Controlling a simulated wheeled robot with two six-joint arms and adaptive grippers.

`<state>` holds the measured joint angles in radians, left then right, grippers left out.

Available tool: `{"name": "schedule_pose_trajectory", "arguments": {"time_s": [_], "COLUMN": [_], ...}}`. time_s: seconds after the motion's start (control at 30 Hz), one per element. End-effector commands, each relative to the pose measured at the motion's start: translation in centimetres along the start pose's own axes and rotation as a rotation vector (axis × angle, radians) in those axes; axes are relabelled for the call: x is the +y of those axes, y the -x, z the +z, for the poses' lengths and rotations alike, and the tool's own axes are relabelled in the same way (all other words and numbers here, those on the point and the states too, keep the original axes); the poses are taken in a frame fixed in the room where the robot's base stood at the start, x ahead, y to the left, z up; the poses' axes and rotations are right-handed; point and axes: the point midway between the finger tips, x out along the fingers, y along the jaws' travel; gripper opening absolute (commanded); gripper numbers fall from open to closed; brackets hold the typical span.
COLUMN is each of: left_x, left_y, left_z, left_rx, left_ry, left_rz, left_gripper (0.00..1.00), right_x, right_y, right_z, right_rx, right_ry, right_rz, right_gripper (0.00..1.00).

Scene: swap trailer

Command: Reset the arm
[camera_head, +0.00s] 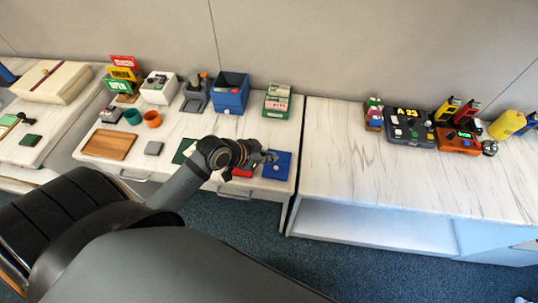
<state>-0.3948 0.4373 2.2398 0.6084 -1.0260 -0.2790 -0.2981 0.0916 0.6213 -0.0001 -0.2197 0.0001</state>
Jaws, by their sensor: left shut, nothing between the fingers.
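My left arm comes in from the lower left and reaches over the front part of the middle table (208,125). My left gripper (268,157) is at its end, shut, above the table's front right part. A blue flat piece (281,167) lies just right of and below it. A red item (240,172) shows partly from under the gripper. A dark green flat piece (184,150) is partly covered by the arm. My right gripper is not in view.
A wooden tray (108,145), a blue bin (230,92), cups and small devices stand on the middle table. A right table (400,175) holds several devices, such as an orange one (458,140), along its back; its front is clear. A cream box (52,82) lies at left.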

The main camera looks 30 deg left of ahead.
Motion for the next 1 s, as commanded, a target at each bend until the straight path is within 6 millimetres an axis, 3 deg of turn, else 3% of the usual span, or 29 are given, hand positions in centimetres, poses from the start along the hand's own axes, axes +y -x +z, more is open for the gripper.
{"name": "schedule_pose_trajectory", "arguments": {"time_s": [0.17, 0.63, 0.83, 1.0], "left_x": [0.1, 0.3, 1.4, 1.9], "left_y": [1.3, 1.5, 2.8, 5.8], "left_z": [-0.1, 0.2, 4.3, 8.7], "left_rx": [0.001, -0.011, -0.189, -0.387], "left_ry": [-0.001, 0.008, 0.104, 0.255], "left_rz": [0.002, -0.002, -0.101, -0.24], "left_gripper": [0.0, 0.0, 0.0, 0.0], "right_x": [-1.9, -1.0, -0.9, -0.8], "right_y": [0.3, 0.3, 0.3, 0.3], "right_z": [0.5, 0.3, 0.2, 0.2], "right_rx": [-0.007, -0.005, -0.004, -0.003], "right_ry": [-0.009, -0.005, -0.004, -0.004], "right_rz": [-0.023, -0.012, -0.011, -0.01], "right_gripper": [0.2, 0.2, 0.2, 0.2]}}
